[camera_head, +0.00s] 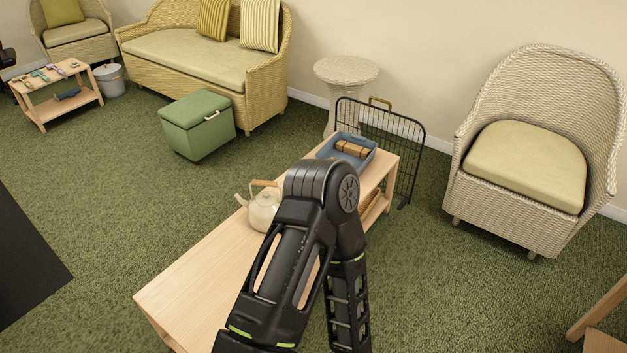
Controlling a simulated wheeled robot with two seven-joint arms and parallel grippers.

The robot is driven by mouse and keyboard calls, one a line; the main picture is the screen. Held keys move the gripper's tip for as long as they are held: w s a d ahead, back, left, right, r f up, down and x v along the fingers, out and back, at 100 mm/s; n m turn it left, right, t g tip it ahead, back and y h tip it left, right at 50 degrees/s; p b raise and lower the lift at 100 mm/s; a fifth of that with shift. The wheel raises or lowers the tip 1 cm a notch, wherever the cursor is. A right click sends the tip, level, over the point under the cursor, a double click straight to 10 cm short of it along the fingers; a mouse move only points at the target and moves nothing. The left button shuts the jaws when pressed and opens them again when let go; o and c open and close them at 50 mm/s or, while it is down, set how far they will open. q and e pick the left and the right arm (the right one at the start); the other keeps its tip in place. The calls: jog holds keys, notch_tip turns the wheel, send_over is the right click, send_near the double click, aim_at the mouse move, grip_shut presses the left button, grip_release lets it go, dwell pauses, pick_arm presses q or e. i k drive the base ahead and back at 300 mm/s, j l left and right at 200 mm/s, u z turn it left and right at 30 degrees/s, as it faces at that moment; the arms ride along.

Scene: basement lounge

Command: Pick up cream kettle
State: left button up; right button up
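The cream kettle (263,211) stands upright on the long light-wood table (198,281). Its spout points left and its wooden handle arches over the top. One of my black arms (322,187) rises from the bottom edge in front of the table, and its elbow hides the kettle's right side. The forearm drops back out of the bottom of the picture. Neither gripper is in view. No finger shows at the kettle.
A blue tray (368,165) with a wooden block sits at the table's far end. A black wire rack (408,150) stands behind it. A wicker armchair (535,135) is right, a green storage box (197,125) left.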

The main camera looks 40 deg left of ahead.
aim_at(263, 206)
jog(key=i+j+u, duration=0.1)
jog(key=i+u, duration=0.3)
jog(key=i+l+u, duration=0.1)
jog(key=i+u, duration=0.3)
jog(key=i, duration=0.15)
jog(key=i+l+u, duration=0.35)
jog(key=i+j, duration=0.1)
jog(key=i, duration=0.05)
